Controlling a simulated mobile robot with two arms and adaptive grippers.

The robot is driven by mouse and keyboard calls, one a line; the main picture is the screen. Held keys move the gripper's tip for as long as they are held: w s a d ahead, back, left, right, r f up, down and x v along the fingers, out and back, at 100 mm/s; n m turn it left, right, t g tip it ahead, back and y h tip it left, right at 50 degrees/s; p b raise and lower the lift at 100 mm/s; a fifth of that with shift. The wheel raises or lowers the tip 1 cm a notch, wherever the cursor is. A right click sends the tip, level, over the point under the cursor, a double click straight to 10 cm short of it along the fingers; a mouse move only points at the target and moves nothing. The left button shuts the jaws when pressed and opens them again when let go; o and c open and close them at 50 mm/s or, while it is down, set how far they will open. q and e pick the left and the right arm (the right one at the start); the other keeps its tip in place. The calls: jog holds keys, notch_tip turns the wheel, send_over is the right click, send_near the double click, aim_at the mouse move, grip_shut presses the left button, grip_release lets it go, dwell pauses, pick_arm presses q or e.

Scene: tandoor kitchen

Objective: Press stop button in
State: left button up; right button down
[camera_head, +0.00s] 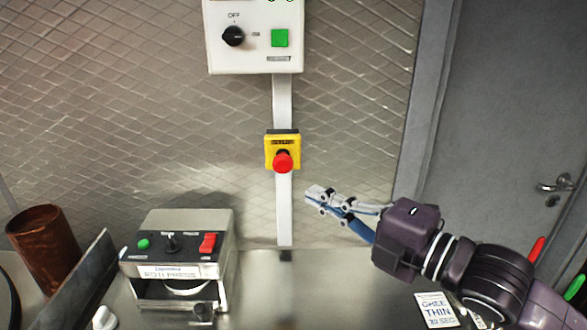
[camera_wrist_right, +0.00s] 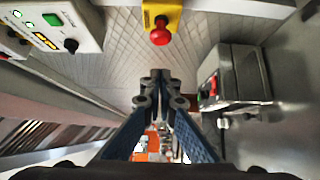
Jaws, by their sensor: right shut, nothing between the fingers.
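The stop button (camera_head: 283,162) is a red mushroom head on a yellow box (camera_head: 270,147), fixed to the tiled wall below a white control panel. It also shows at the top of the right wrist view (camera_wrist_right: 160,33). The red head stands out from the box. My right gripper (camera_head: 315,195) is shut and empty, to the right of and a little below the button in the head view, apart from it. In the right wrist view its fingertips (camera_wrist_right: 160,78) meet below the button. My left gripper is not in view.
A white control panel (camera_head: 255,60) with a black knob and green button hangs above. A roti press machine (camera_head: 180,255) stands on the steel counter at lower left, beside a brown cylinder (camera_head: 45,245). A ghee label (camera_head: 436,309) lies at lower right. A grey door (camera_head: 520,110) is at right.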

aim_at(286, 166)
jog(key=w+a+p, duration=0.1)
jog(key=w, duration=0.1)
jog(key=w+a+p, duration=0.1)
jog(key=w+a, duration=0.1)
jog(key=w, duration=0.1)
jog(key=w+a+p, duration=0.1)
jog(key=w, duration=0.2)
jog(key=shift+w+a, duration=0.1)
jog(key=shift+a, duration=0.05)
jog(key=shift+w, duration=0.9)
